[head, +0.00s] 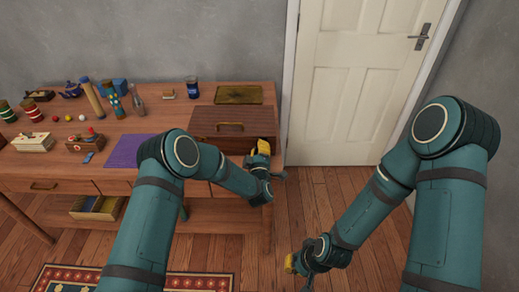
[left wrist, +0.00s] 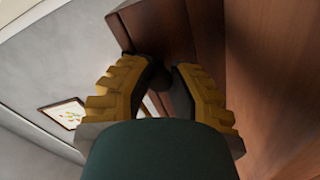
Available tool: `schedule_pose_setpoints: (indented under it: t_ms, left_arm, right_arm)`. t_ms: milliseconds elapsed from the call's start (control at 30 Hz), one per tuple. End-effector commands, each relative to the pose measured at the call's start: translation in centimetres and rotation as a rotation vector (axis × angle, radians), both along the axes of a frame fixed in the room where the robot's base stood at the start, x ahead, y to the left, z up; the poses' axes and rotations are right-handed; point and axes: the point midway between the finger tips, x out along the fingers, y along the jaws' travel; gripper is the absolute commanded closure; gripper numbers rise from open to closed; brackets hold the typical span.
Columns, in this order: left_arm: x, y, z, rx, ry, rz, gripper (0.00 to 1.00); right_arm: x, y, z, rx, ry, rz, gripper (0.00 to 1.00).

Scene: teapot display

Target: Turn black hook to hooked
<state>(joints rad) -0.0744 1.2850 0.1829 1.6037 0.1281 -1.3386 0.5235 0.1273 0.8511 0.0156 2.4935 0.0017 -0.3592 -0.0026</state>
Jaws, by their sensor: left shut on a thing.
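My left gripper (head: 262,148) is at the right end of the wooden table, beside the brown wooden box. In the left wrist view, my left gripper (left wrist: 164,80) has its yellow, dark-padded fingers closed around a small dark rounded piece, which looks like the black hook (left wrist: 157,77). Most of the hook is hidden by the fingers, so its turn position cannot be told. In the head view the hook is hidden behind the gripper. My right gripper (head: 290,264) hangs low above the floor, away from the table; its finger opening is not clear.
The brown box (head: 218,123) sits on the table's right end, with a brass tray (head: 238,95) behind it. A purple mat (head: 127,150), jars and small items fill the left. A door (head: 355,80) is at the right.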

Motion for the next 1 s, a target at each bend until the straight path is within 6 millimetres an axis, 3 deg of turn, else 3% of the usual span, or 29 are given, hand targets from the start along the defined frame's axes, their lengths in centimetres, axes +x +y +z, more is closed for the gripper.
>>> schedule_pose_setpoints:
  t_ms: [700,733,800,1000]
  left_arm:
    - [-0.20,-0.22,-0.32,-0.070,0.008,-0.005,1.00]
    - [-0.20,-0.22,-0.32,-0.070,0.008,-0.005,0.70]
    - [-0.17,-0.20,-0.28,-0.070,0.007,-0.004,0.47]
    - [-0.09,-0.12,-0.14,-0.070,0.004,-0.003,0.47]
  right_arm:
    - [0.00,-0.01,-0.01,0.000,0.000,0.000,1.00]
    - [0.00,-0.01,-0.01,0.000,0.000,0.000,1.00]
    - [0.00,-0.01,-0.01,0.000,0.000,0.000,1.00]
    - [0.00,-0.01,-0.01,0.000,0.000,0.000,1.00]
